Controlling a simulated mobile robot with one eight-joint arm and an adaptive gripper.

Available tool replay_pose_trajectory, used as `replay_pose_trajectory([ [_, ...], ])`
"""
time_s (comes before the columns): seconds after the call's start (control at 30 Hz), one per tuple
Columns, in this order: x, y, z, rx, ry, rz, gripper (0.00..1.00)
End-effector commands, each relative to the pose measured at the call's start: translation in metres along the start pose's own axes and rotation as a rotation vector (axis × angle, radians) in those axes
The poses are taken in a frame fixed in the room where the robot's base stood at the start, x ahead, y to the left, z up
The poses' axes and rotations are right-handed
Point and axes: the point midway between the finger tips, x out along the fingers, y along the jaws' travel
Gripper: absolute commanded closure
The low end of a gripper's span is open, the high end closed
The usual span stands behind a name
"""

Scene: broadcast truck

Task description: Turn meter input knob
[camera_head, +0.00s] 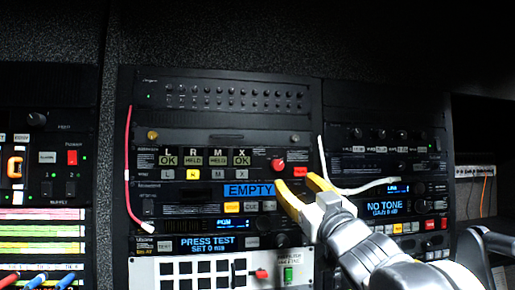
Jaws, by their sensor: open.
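My gripper (297,181) has two yellow fingers spread apart with nothing between them. It is in front of the right side of the middle rack. The fingertips are just below a red knob (278,164) and a red button (300,171), on the panel marked L, R, M, X. Below and left of the fingers, a dark round knob (264,224) sits right of the lit PGM display (230,223). Another dark knob (282,240) is right of the PRESS TEST display (208,246). No label readable here shows which is the meter input knob. I cannot tell whether the fingers touch the panel.
A white cable (364,190) hangs close right of my gripper. A pink cable (127,150) runs down the rack's left side. A right rack (385,115) has a NO TONE display and small knobs. A white button panel (187,277) with a green switch lies below.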

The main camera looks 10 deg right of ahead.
Motion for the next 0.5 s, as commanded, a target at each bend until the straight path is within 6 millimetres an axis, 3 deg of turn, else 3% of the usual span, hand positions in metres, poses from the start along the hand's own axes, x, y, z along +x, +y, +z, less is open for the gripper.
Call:
replay_pose_trajectory([
  [0.17,0.018,-0.001,-0.005,0.000,0.013,-0.008,0.51],
  [0.5,0.084,-0.001,-0.006,0.000,0.012,-0.007,0.51],
])
